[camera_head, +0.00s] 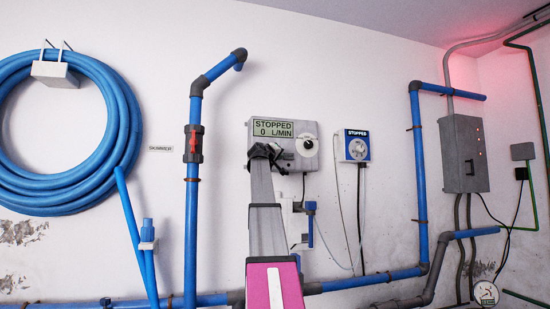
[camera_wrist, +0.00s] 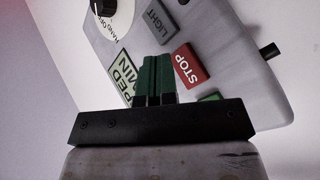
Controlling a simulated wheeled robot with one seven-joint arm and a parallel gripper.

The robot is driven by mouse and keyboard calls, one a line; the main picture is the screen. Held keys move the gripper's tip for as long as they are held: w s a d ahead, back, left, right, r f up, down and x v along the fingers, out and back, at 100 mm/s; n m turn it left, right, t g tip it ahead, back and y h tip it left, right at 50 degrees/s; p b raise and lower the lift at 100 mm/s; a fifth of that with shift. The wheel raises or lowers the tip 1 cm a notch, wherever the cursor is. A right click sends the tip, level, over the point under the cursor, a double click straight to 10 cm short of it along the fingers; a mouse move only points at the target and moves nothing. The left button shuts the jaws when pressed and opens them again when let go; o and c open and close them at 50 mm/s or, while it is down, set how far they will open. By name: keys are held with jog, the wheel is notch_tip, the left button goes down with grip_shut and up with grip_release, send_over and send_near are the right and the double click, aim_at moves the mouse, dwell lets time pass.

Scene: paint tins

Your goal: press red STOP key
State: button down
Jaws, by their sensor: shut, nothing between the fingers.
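The red STOP key (camera_wrist: 189,65) shows in the wrist view, on the face of a grey control box. The box (camera_head: 313,127) is on the wall in the head view, its display (camera_head: 272,128) reading STOPPED 0 L/MIN. There my gripper (camera_head: 262,150) covers the box's lower left part, and I cannot make out the red key. In the wrist view the green fingers (camera_wrist: 157,60) of my gripper are together and empty. They appear just left of the red key; I cannot tell whether they touch the box.
A round knob (camera_head: 306,144) sits on the box. Blue pipe (camera_head: 193,220) stands to the left.

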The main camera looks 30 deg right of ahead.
jog(key=s, duration=0.2)
jog(key=shift+s+a, duration=0.3)
jog(key=shift+f, duration=0.15)
dwell(0.5)
